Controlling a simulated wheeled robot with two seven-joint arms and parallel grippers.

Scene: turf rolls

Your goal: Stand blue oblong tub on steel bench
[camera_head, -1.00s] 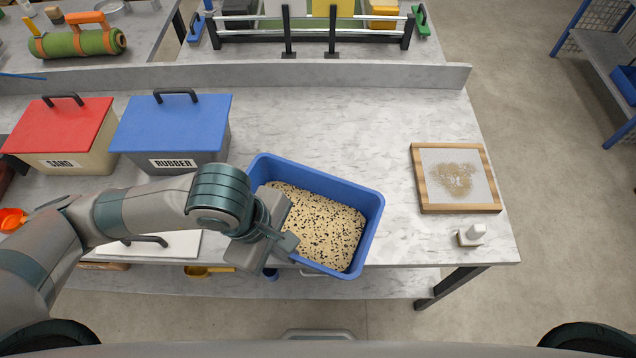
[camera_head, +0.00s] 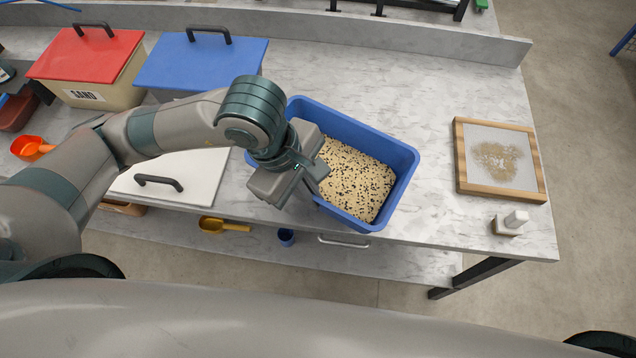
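The blue oblong tub (camera_head: 398,188) is upright over the pale marbled worktop (camera_head: 430,90), close to its front edge. It holds pale granules with black specks. I cannot tell whether it rests on the worktop or hangs just above it. My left gripper (camera_head: 300,183) is at the tub's left end, pointing down at the wall, and hides part of that end. Its fingers overlap the wall, but I cannot see whether they are closed on it. My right gripper is out of view. I cannot identify a steel bench for certain.
A wood-framed tray (camera_head: 457,160) and a small white-topped block (camera_head: 510,222) stand right of the tub. A red-lidded SAND box (camera_head: 105,90) and a blue-lidded box (camera_head: 190,70) stand at the back left. A white lid (camera_head: 190,175) lies left of the gripper. The back middle is clear.

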